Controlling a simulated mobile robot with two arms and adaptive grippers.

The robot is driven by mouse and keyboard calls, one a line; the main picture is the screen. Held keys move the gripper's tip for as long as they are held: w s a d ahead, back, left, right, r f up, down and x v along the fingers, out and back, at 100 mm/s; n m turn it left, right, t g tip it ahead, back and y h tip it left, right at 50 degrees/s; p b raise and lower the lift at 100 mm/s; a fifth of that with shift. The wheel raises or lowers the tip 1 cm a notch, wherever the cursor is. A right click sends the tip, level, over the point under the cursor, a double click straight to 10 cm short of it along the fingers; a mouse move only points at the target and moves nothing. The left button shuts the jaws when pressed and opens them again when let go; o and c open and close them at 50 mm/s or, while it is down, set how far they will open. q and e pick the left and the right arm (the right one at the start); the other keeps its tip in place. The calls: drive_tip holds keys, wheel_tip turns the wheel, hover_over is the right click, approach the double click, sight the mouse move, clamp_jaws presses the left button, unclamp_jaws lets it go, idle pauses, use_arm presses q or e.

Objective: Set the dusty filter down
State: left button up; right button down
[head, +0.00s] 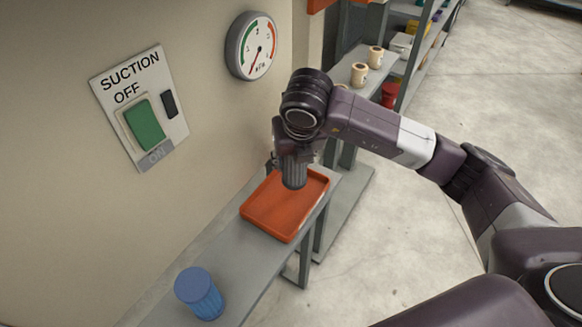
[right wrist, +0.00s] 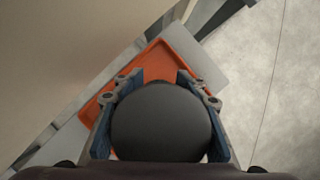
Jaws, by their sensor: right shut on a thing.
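The dusty filter (head: 294,172) is a dark grey ribbed cylinder. My right gripper (head: 291,155) is shut on it and holds it upright over the orange tray (head: 262,221). I cannot tell whether its bottom touches the tray floor. In the right wrist view the filter's round grey top (right wrist: 160,122) fills the space between the fingers of the right gripper (right wrist: 160,100), with the tray (right wrist: 157,60) behind it. My left gripper is not in view.
A blue ribbed filter (head: 200,293) stands on the grey shelf (head: 232,252) nearer to me. On the wall are a suction switch panel (head: 140,107) and a round gauge (head: 251,46). A second shelf behind holds cream containers (head: 359,75) and a red one (head: 390,94).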

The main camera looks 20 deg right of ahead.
sight(291, 174)
wheel_tip(291, 174, down, 3)
drive_tip(key=shift+s+p, duration=0.1)
drive_tip(key=shift+p, duration=0.6)
drive_tip(key=shift+f+p, duration=0.25)
drive_tip(key=shift+p, duration=0.1)
drive_tip(key=shift+w+a+f, duration=0.1)
drive_tip(key=shift+w+f, duration=0.15)
drive_tip(key=shift+f, duration=0.2)
drive_tip(key=c, duration=1.5)
unclamp_jaws()
drive_tip(key=shift+o, duration=0.2)
